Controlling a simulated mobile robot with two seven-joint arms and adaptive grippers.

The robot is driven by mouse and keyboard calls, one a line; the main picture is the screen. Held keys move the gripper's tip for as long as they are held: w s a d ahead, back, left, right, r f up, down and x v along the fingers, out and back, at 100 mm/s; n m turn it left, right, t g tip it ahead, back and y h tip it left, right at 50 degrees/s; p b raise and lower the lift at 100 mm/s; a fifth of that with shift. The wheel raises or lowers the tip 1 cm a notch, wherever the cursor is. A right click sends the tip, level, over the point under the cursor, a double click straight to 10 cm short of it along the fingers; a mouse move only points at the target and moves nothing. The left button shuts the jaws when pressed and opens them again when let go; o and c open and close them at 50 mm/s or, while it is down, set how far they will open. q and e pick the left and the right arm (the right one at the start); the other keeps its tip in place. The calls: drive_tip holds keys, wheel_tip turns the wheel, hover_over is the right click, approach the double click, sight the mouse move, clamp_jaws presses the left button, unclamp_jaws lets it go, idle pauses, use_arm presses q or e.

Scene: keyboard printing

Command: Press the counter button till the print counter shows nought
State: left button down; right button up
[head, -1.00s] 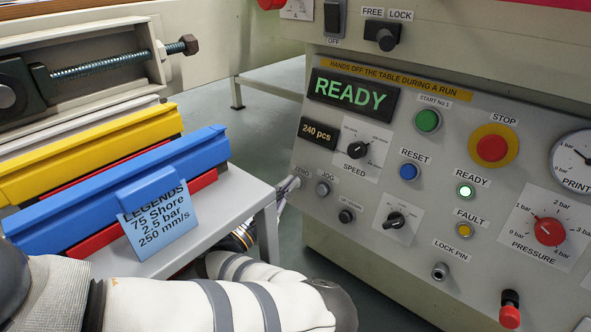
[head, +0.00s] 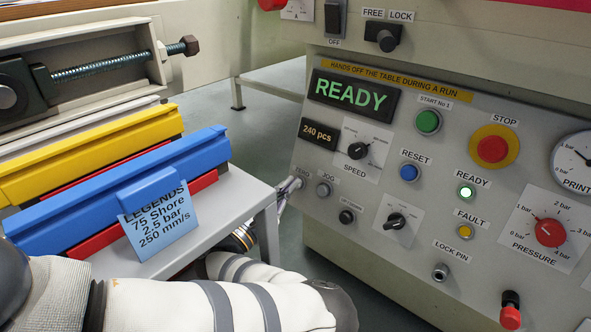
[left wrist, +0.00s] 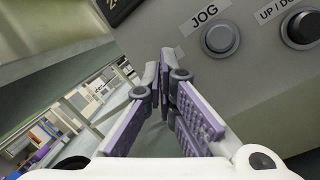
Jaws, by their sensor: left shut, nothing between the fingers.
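The print counter (head: 319,134) on the grey control panel reads 240 pcs. Below it is the ZERO label (head: 301,172). The button under that label is hidden behind my fingertips. My left gripper (head: 295,183) is shut and empty, with its tips at the panel's left edge, just left of the JOG button (head: 324,189). In the left wrist view the closed fingertips (left wrist: 164,56) point at the panel, left of the JOG button (left wrist: 214,38). I cannot tell whether they touch the panel. My right gripper is not in view.
A READY display (head: 352,93) is lit green. RESET (head: 409,172), START (head: 428,121) and STOP (head: 491,149) buttons sit further right. A grey stand (head: 240,200) with blue, yellow and red squeegee holders is left of my gripper. A floor gap separates it from the panel.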

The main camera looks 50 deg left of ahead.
use_arm(q)
drive_tip(key=shift+w, duration=0.1)
drive_tip(key=shift+w+f, duration=0.15)
drive_tip(key=shift+w, duration=0.15)
drive_tip(key=shift+w+a+f, duration=0.1)
drive_tip(key=shift+w+f, duration=0.05)
drive_tip(key=shift+w, duration=0.3)
idle(0.7)
drive_tip(key=shift+s, duration=0.1)
drive_tip(key=shift+s+r+p, duration=0.3)
drive_tip(key=shift+s+p, duration=0.45)
drive_tip(key=shift+p, duration=0.15)
